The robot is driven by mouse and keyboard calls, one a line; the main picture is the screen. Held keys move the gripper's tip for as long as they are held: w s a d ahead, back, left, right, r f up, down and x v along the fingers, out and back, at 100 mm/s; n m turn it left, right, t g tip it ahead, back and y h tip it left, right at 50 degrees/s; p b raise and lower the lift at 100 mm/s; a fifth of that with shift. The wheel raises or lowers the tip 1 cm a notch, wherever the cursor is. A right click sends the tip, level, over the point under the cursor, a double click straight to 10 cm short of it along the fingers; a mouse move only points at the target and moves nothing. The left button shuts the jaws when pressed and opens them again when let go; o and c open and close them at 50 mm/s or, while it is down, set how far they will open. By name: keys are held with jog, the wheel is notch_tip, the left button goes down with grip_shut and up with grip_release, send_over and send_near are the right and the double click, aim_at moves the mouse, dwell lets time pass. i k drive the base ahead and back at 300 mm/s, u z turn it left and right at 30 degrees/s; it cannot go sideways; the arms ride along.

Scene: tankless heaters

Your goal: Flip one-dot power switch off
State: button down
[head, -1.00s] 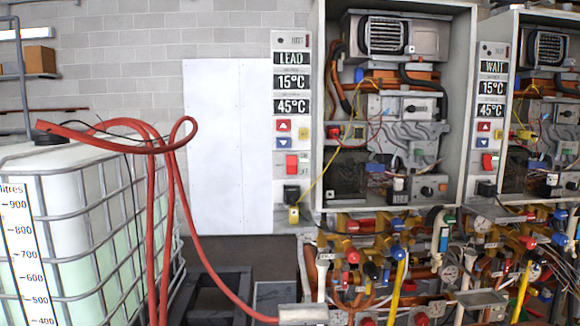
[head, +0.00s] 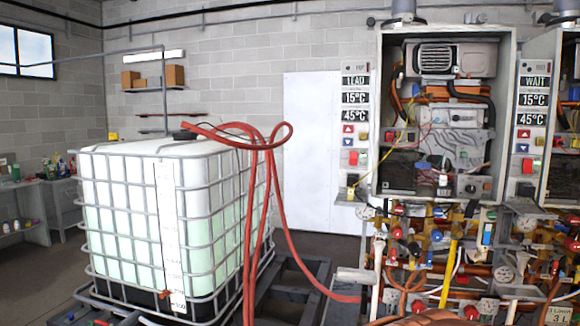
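Two open heater units stand on the right in the head view. The left heater's control strip (head: 355,110) reads LEAD, 15°C and 45°C. A red rocker power switch (head: 353,158) sits low on it, below a red and a blue button. The right heater's control strip (head: 532,115) reads WAIT, 15°C and 45°C, with another red rocker power switch (head: 527,166). The dot marks are too small to read, so I cannot tell which switch is one-dot. Neither switch's tilt is clear. My gripper is not in view.
A caged white tank (head: 180,215) stands at left centre, with a red hose (head: 248,190) looping over it toward the heaters. Pipes and coloured valves crowd the area under the heaters. Open floor shows at the far left.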

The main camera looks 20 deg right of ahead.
aim_at(353, 155)
jog(key=u, duration=0.5)
jog(key=k, duration=0.7)
jog(key=u, duration=0.5)
jog(key=i, duration=1.9)
jog(key=z, duration=1.55)
jog(key=i, duration=0.6)
jog(key=z, duration=0.5)
